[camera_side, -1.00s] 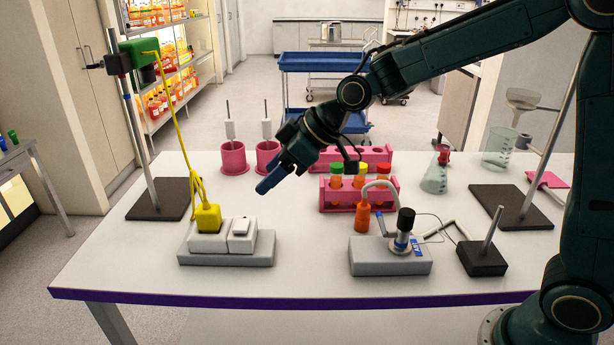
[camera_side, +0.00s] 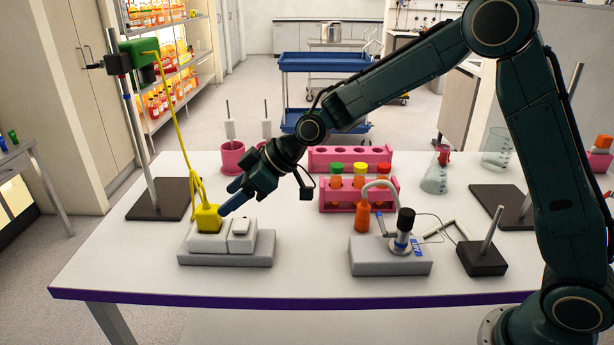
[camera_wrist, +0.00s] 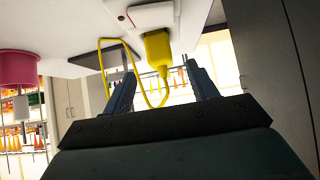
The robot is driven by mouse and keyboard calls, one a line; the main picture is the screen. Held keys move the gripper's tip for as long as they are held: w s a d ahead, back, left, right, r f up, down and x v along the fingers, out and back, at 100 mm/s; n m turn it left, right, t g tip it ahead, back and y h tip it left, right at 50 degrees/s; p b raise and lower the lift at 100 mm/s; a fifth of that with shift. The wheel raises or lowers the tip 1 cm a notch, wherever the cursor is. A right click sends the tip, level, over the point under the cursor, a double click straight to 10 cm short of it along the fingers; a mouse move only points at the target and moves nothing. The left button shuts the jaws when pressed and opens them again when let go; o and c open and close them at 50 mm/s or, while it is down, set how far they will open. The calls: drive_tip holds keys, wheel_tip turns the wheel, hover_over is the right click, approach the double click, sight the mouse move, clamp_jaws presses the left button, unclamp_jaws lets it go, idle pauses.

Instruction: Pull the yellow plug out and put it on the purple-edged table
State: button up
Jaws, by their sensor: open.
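The yellow plug (camera_side: 207,217) sits in the left socket of the grey-white socket block (camera_side: 226,259) on the purple-edged table (camera_side: 310,285). Its yellow cord rises to a green device (camera_side: 139,50) on a stand. My gripper (camera_side: 229,203) is just right of the plug in the side view, at about its height. In the wrist view the plug (camera_wrist: 158,48) shows ahead, beyond and between the two open fingers (camera_wrist: 165,85). The side view does not show whether a finger touches the plug.
A white plug or switch (camera_side: 239,234) sits right beside the yellow plug. Pink pots (camera_side: 231,158) and pink tube racks (camera_side: 358,195) stand behind. A grey box with a black-topped knob (camera_side: 390,262) is to the right. The front table strip is clear.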

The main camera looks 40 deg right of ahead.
sight(203, 208)
drive_tip(key=shift+x, duration=4.1)
drive_tip(key=c, duration=1.2)
drive_tip(key=shift+r, duration=1.3)
drive_tip(key=shift+r, duration=0.4)
drive_tip(key=shift+r, duration=0.55)
